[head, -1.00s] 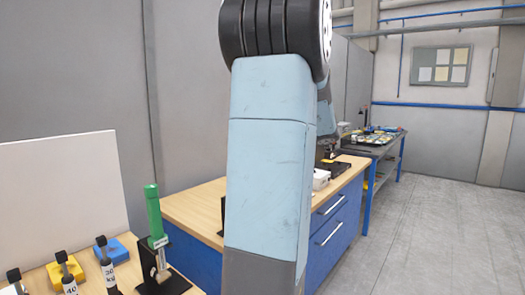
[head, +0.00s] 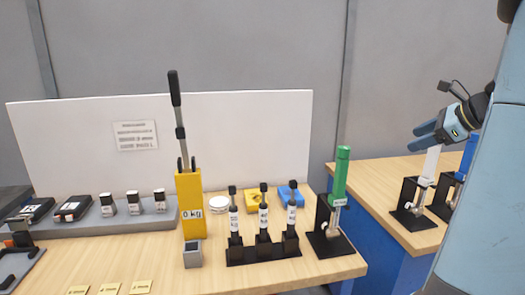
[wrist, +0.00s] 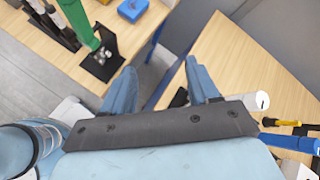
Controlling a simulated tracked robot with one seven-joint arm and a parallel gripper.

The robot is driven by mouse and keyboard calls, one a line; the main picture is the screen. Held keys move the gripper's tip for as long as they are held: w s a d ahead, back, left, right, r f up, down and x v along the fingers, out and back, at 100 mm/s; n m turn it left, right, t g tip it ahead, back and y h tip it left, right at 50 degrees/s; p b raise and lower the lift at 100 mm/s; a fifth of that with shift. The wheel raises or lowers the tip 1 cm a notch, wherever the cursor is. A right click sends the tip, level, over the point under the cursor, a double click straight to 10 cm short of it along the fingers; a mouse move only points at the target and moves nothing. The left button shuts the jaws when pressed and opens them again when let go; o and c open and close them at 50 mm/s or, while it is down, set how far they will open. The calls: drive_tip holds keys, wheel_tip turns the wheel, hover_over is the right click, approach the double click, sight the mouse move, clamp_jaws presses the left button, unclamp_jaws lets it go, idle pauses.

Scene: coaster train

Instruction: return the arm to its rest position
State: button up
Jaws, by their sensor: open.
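My gripper (head: 428,134) shows at the right of the head view, its blue fingers apart and pointing left, just above a pale-handled tool in a black stand (head: 412,217). In the wrist view my gripper (wrist: 162,82) has its two fingers spread with nothing between them. Beyond them are a gap between two benches and a blue cabinet side. A white cylinder end (wrist: 258,102) lies right of the fingers; I cannot tell whether it touches. My arm's light-blue link fills the right edge of the head view and hides part of the right bench.
A green-handled tool (head: 341,177) stands in a black holder on the left bench (head: 130,256). Beside it are several black-handled tools in a rack (head: 263,251), a yellow 0 kΩ block (head: 191,205) and a white board (head: 60,130). The right wooden bench (head: 375,172) stands apart.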

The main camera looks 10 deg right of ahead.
drive_tip(key=s+a+f+n+g+h, duration=0.1)
drive_tip(key=s+a+n+g, duration=0.15)
drive_tip(key=a+n, duration=0.45)
drive_tip(key=s+a+f+n+g, duration=0.1)
drive_tip(key=s+a+f+n, duration=0.2)
drive_tip(key=a, duration=0.6)
drive_tip(key=s+a+f+n+h, duration=0.2)
drive_tip(key=s+a+n, duration=0.6)
drive_tip(key=n, duration=0.7)
drive_tip(key=shift+s+h, duration=0.8)
drive_tip(key=shift+s, duration=0.25)
drive_tip(key=shift+a+f, duration=0.1)
